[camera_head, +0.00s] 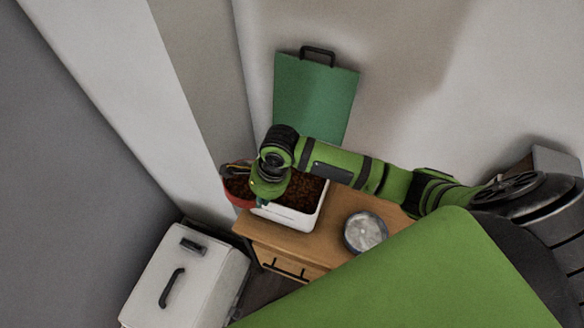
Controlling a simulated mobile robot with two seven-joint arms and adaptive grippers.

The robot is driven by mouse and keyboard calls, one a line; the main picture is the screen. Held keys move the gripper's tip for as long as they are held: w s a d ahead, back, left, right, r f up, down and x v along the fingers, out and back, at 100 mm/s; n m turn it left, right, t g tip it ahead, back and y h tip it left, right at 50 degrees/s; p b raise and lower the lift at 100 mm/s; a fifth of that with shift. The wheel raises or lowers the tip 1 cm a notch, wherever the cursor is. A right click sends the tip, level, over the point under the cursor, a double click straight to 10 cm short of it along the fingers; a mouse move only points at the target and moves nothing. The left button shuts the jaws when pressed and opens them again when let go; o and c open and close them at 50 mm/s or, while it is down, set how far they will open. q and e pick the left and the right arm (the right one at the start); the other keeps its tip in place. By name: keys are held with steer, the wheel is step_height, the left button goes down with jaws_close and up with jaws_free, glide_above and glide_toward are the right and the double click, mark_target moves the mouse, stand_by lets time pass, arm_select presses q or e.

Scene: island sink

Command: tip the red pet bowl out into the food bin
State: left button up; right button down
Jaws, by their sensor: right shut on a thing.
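The red pet bowl (233,196) is at the left side of the food bin, partly hidden by my right gripper (235,171). The gripper is shut on the bowl's rim, and some brown content seems to show inside. I cannot tell from this view how high the bowl is or how far it tilts. The food bin (290,217) is a white open box with dark brown kibble in it, standing on the wooden cabinet. My right arm passes over the bin and covers part of its opening. My left gripper is not in view.
A round metal bowl (365,231) stands on the wooden cabinet (334,220) right of the bin. A green panel with a black handle (313,100) leans against the wall behind. A white box with a black handle (185,275) stands at lower left. Walls close in on the left.

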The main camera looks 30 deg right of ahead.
steer(key=shift+w+d+f+y, duration=0.15)
steer(key=shift+d+f+y, duration=0.1)
steer(key=shift+d+y, duration=0.55)
steer(key=shift+w+d+f+y, duration=0.1)
steer(key=shift+d+f+y, duration=0.15)
steer(key=shift+d+y, duration=0.5)
steer(key=d+y, duration=0.2)
steer(key=y, duration=0.1)
steer(key=shift+w+d+r, duration=0.15)
steer(key=shift+d+r, duration=0.05)
steer(key=shift+d, duration=0.15)
steer(key=shift+g, duration=0.3)
steer(key=shift+d+f+y, duration=0.15)
steer(key=shift+d+y, duration=0.1)
